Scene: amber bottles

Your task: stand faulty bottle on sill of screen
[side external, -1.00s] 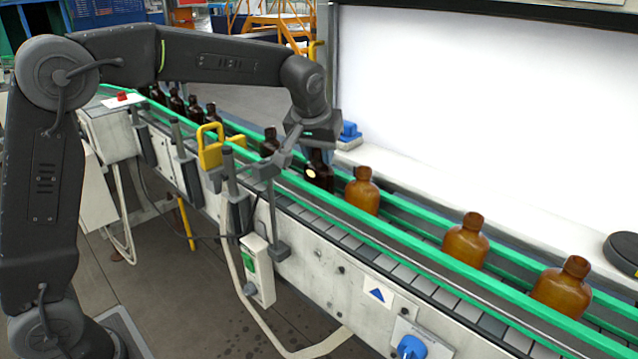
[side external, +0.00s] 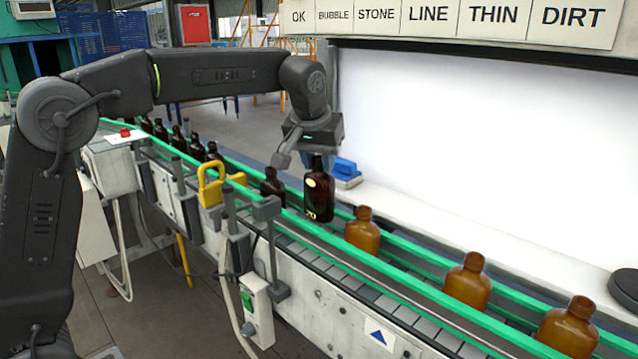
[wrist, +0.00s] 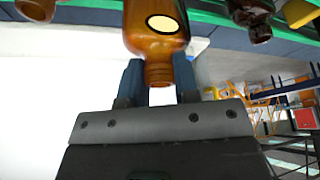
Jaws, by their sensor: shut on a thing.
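My gripper (side external: 316,150) is shut on the neck of a dark amber bottle (side external: 318,195). The bottle hangs upright above the conveyor's green rails and has a pale round spot and a small yellowish mark low on its side. In the wrist view the same bottle (wrist: 156,30) sits between the two blue-grey fingers (wrist: 159,78), its pale oval spot facing the camera. The bright white screen (side external: 480,140) stands behind the conveyor. Its pale sill (side external: 440,205) runs along the screen's foot, to the right of the held bottle.
Lighter amber bottles (side external: 362,232) stand on the conveyor to the right, and dark ones (side external: 272,187) to the left. A blue block (side external: 345,168) and a dark round disc (side external: 628,286) lie on the sill. Labels (side external: 449,22) hang above the screen. The sill between is clear.

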